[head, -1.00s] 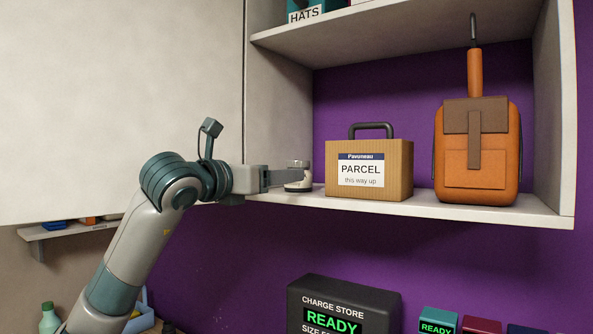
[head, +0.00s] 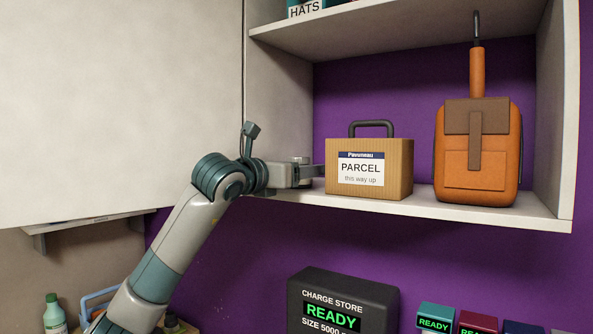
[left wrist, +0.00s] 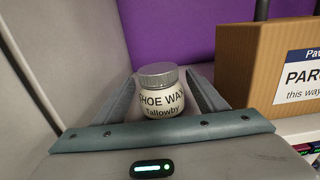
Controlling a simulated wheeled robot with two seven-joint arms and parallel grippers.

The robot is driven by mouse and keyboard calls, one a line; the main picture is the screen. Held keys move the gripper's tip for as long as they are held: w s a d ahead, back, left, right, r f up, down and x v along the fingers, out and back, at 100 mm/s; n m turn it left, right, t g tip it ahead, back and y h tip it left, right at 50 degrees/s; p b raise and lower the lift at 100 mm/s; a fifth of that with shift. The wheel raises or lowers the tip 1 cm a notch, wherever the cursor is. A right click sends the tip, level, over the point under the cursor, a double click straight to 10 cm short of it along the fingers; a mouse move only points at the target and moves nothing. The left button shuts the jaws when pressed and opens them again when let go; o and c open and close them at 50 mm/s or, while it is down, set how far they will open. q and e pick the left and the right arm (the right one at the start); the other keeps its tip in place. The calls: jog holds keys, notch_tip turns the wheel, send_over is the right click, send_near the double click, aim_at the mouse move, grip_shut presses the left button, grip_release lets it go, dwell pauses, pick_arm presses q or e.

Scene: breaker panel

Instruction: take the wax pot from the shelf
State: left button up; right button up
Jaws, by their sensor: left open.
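The wax pot (left wrist: 161,100) is a small white jar with a grey lid, labelled "SHOE WAX Tallowby". It stands upright on the shelf (head: 440,207) near its left side wall. In the head view only a bit of the pot (head: 302,160) shows behind my left gripper (head: 312,172). In the left wrist view my left gripper (left wrist: 161,80) is open, with one finger on either side of the pot. Gaps show between the jar and the fingers, and no contact is clear. My right gripper is not in view.
An orange bag (head: 478,165) stands further right. The cabinet's upper shelf (head: 400,40) is above. A charge store box (head: 343,300) sits below.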

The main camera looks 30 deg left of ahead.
pick_arm(q)
jog(key=c, duration=1.1)
jog(key=shift+r, duration=0.25)
jog(key=shift+r, duration=0.35)
